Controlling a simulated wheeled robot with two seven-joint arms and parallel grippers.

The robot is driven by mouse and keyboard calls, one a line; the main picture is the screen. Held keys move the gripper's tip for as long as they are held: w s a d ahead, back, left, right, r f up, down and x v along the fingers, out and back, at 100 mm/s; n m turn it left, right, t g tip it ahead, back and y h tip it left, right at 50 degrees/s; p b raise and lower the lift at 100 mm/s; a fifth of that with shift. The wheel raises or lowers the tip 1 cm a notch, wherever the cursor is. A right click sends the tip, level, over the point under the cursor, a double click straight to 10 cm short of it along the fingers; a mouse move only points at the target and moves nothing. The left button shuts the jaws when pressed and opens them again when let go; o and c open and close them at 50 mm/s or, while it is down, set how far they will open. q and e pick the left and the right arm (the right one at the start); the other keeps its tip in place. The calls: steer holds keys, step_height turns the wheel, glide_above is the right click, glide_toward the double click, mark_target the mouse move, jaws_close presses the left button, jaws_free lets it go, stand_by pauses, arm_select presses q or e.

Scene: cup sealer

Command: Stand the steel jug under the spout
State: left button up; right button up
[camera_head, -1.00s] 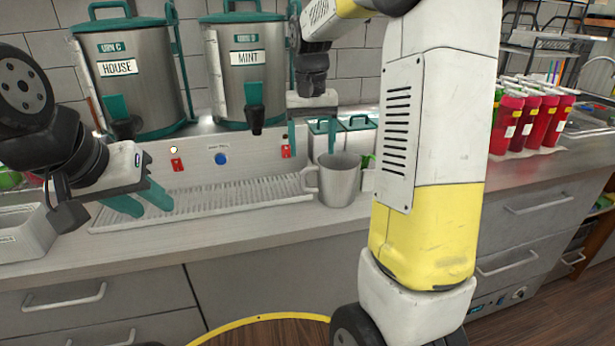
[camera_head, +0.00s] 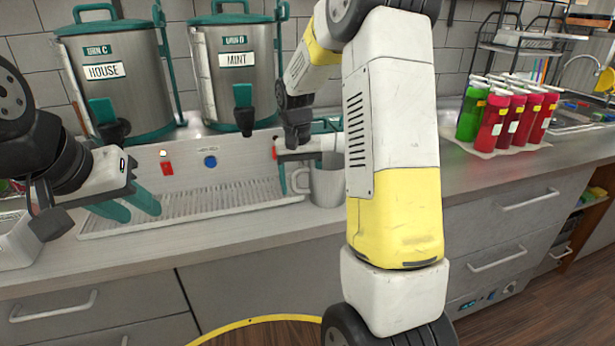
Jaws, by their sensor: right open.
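The steel jug (camera_head: 328,188) stands upright on the counter just right of the drip tray (camera_head: 190,206). Its handle faces left, and my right arm hides part of its right side. My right gripper (camera_head: 291,180) is open and points down at the handle, with teal fingers close to it; I cannot tell whether they touch it. Two urns stand behind the tray: HOUSE (camera_head: 110,90) with a dark spout and MINT (camera_head: 236,85), whose teal and black spout (camera_head: 243,110) hangs over the tray. My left gripper (camera_head: 130,206) is open and empty over the tray's left end.
Red and green bottles (camera_head: 505,118) stand on a mat at right, near a sink (camera_head: 580,125). Lidded canisters (camera_head: 325,125) are partly hidden behind my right gripper. A grey bin (camera_head: 15,240) sits at far left. The tray's middle is clear.

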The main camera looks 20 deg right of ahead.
steer(key=shift+f, duration=0.5)
jaws_close()
steer(key=shift+r, duration=0.15)
